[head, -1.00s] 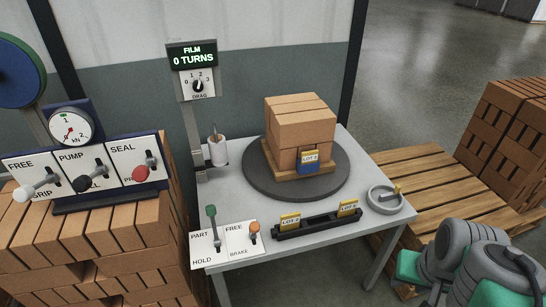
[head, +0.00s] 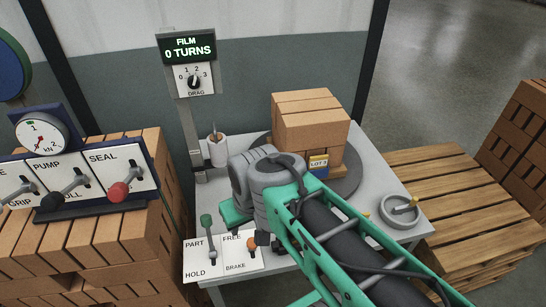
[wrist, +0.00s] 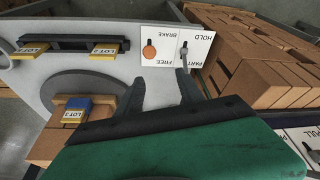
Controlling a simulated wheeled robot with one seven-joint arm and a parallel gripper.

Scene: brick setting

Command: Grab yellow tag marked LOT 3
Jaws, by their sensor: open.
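A yellow tag that reads LOT 3 (head: 319,162) is on the front of the brick stack (head: 308,122), above a blue block, on the round turntable. In the wrist view this tag (wrist: 74,115) shows upside down at lower left, with the blue block (wrist: 75,102) beside it. Two more yellow tags (wrist: 30,49) and (wrist: 104,49) stand in the black rack (wrist: 68,44); their numbers are hard to read. My gripper (wrist: 160,80) is open and empty, its dark fingers apart over the table, to the right of the tags. My arm hides the rack in the head view.
A panel with a green-knobbed lever (head: 207,225) and an orange knob (head: 251,243) is close to my gripper. A film post (head: 190,110), a white roll (head: 217,150) and a grey dish (head: 399,210) stand around the turntable. Brick piles flank the table.

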